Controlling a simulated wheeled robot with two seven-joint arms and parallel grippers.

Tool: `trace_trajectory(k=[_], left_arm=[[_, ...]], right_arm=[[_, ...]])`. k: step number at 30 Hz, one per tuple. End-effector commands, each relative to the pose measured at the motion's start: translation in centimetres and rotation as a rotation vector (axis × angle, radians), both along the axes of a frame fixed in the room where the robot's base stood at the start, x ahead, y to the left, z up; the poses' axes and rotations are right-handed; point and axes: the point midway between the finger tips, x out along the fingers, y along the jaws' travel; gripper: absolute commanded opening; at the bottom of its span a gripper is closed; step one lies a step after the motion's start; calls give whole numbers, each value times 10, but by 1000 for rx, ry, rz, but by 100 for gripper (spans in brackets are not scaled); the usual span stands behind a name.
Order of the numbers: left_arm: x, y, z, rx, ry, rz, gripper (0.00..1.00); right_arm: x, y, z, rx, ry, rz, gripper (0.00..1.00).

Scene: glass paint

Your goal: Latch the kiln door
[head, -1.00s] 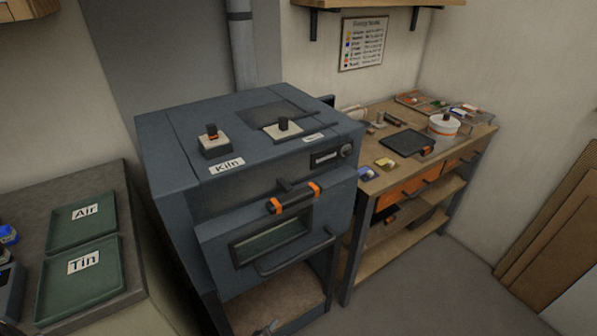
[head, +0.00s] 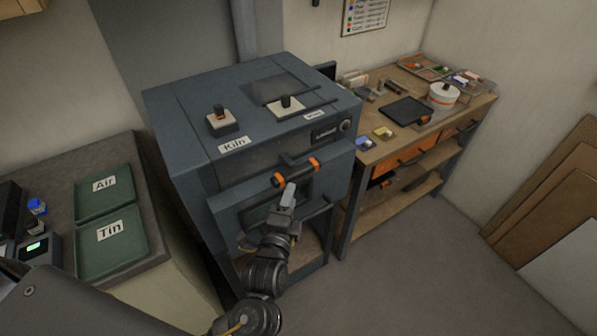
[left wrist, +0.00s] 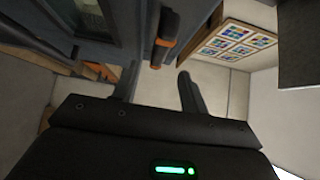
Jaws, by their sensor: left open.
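The kiln (head: 180,130) is a blue-grey box, labelled on top. Its door (head: 226,206) has a window and a dark pull bar; I cannot tell whether it sits fully flush. The latch handle (head: 295,174), a dark bar with orange ends, lies roughly level near the door's top edge. My left gripper (head: 290,192) is in front of the door, just below the latch handle, seemingly apart from it. In the left wrist view, the open gripper (left wrist: 157,88) has empty jaws and the latch handle (left wrist: 164,42) lies beyond the fingertips. My right gripper is out of view.
Two green trays, Air (head: 104,190) and Tin (head: 112,242), lie on the left counter. A wooden workbench (head: 420,150) with a dark plate (head: 406,111) and a white pot (head: 443,95) stands right of the kiln. Boards lean at the right wall. The floor (head: 400,275) is clear.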

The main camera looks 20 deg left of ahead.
Motion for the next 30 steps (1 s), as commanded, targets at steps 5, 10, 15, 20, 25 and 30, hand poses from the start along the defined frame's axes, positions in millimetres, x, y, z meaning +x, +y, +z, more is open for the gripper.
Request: trace_trajectory(k=[5, 10, 15, 20, 25, 30], left_arm=[[35, 4, 4, 5, -2, 1, 44], [64, 7, 3, 3, -1, 2, 44], [84, 8, 2, 1, 0, 1, 44], [91, 9, 1, -1, 1, 2, 44], [91, 9, 0, -1, 1, 1, 44], [91, 9, 0, -1, 1, 1, 32]], right_arm=[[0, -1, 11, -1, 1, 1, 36], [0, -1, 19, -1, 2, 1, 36], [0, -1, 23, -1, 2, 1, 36], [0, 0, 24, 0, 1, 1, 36], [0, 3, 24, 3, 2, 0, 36], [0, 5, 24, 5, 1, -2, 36]])
